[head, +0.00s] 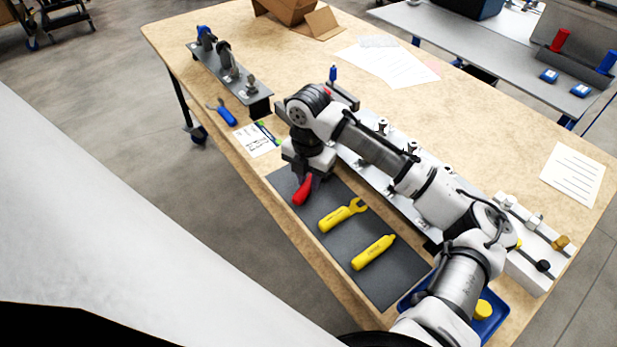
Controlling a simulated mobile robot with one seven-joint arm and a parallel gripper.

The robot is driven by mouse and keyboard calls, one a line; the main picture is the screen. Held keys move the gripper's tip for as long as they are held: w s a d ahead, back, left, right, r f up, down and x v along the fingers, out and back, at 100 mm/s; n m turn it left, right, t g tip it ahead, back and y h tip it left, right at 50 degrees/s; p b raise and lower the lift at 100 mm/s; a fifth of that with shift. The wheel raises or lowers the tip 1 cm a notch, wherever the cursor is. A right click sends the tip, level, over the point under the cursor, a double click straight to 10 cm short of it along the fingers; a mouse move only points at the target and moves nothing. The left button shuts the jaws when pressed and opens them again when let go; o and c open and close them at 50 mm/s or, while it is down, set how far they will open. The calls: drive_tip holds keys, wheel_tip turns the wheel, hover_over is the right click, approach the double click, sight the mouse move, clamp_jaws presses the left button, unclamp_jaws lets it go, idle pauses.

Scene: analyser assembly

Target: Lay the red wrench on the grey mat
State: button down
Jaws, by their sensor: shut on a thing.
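The red wrench (303,190) is at the left end of the grey mat (353,222), its red handle pointing toward the front edge. My gripper (310,176) is over that end of the mat, shut on the red wrench. The wrench's head is hidden under my gripper. I cannot tell whether the wrench touches the mat or is just above it. A yellow wrench (342,215) and a yellow tool (373,253) lie on the mat to the right.
A metal rail with fittings (368,172) runs behind the mat. A blue tray (492,320) with a yellow part is at the right. A blue-handled tool (226,115) and a card (257,140) lie to the left. A cardboard box (288,10) stands at the back.

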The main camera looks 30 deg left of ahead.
drive_tip(key=shift+f, duration=0.4)
drive_tip(key=c, duration=1.1)
unclamp_jaws()
drive_tip(key=shift+c, duration=0.2)
wheel_tip(320, 180, up, 14)
drive_tip(key=b, duration=0.1)
drive_tip(key=shift+s+f, duration=0.1)
drive_tip(key=shift+f, duration=0.05)
